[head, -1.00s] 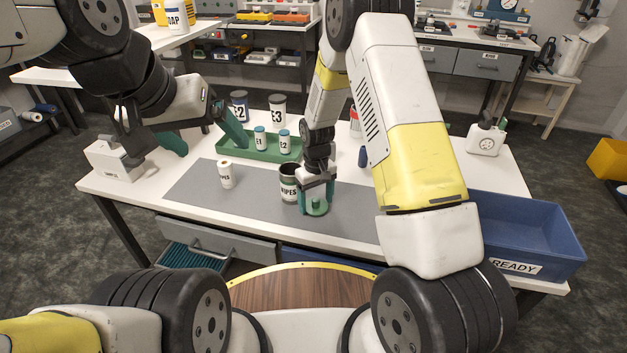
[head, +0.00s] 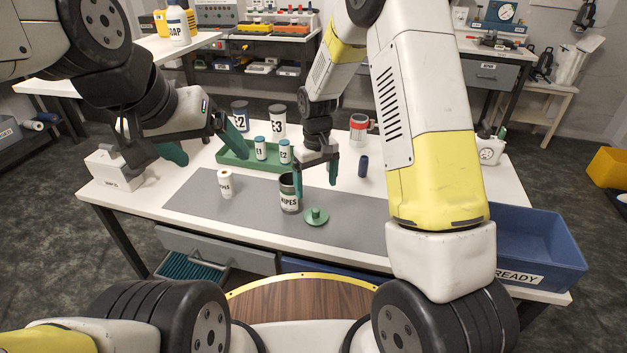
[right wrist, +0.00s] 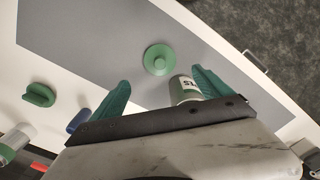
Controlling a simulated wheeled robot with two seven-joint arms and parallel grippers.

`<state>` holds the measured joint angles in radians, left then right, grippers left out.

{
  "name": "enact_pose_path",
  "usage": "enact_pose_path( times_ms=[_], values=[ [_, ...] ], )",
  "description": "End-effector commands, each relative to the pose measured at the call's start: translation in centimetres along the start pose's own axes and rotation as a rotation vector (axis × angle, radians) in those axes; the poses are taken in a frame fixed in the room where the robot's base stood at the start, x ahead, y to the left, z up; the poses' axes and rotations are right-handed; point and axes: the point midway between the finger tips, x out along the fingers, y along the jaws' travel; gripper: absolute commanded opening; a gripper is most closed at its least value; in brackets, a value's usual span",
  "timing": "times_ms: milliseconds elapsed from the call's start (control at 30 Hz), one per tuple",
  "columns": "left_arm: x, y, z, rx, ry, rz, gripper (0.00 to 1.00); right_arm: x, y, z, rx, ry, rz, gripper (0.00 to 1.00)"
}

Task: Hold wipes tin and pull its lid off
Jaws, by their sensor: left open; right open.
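The wipes tin (head: 290,196), a dark-rimmed cylinder with a white label, stands upright and open-topped on the grey mat. Its green round lid (head: 316,217), with a knob on top, lies on the mat just right of the tin, apart from it. My right gripper (head: 316,188) is open and empty above the mat, behind the lid, with one finger close to the tin. My left gripper (head: 207,152) is open and empty, left of the green tray.
A small white cylinder (head: 225,184) stands on the grey mat (head: 255,205). Behind are a green tray (head: 232,160) with small bottles, larger jars, a red-labelled tin (head: 359,128) and a dark blue cylinder (head: 363,166). A blue READY bin (head: 540,245) is at right. A drawer (head: 215,247) stands open below.

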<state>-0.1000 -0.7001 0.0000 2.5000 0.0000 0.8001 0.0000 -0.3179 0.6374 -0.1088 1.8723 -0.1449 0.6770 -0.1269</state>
Motion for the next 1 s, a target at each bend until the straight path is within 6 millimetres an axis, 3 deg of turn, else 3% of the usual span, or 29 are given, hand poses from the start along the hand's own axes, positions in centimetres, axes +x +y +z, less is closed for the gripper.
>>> enact_pose_path(
  times_ms=[233, 367, 500, 700, 833, 1000],
  values=[
    [0.0, 0.0, 0.0, 0.0, 0.0, 0.0, 0.88, -2.9, 0.2, 0.3, 0.011, 0.016, -0.002, 0.89],
    [0.0, 0.0, 0.0, 0.0, 0.0, 0.0, 0.88, -7.2, 0.8, 1.8, 0.056, 0.073, -0.012, 0.89],
    [0.0, 0.0, 0.0, 0.0, 0.0, 0.0, 0.88, -13.5, 1.3, 5.3, 0.129, 0.166, -0.03, 0.89],
    [0.0, 0.0, 0.0, 0.0, 0.0, 0.0, 0.88, -20.6, 1.2, 11.7, 0.228, 0.303, -0.048, 0.89],
    [0.0, 0.0, 0.0, 0.0, 0.0, 0.0, 0.88, -23.8, 0.5, 16.2, 0.285, 0.391, -0.053, 0.89],
    [0.0, 0.0, 0.0, 0.0, 0.0, 0.0, 0.88, -26.1, -0.8, 21.6, 0.351, 0.495, -0.054, 0.89]
  ],
)
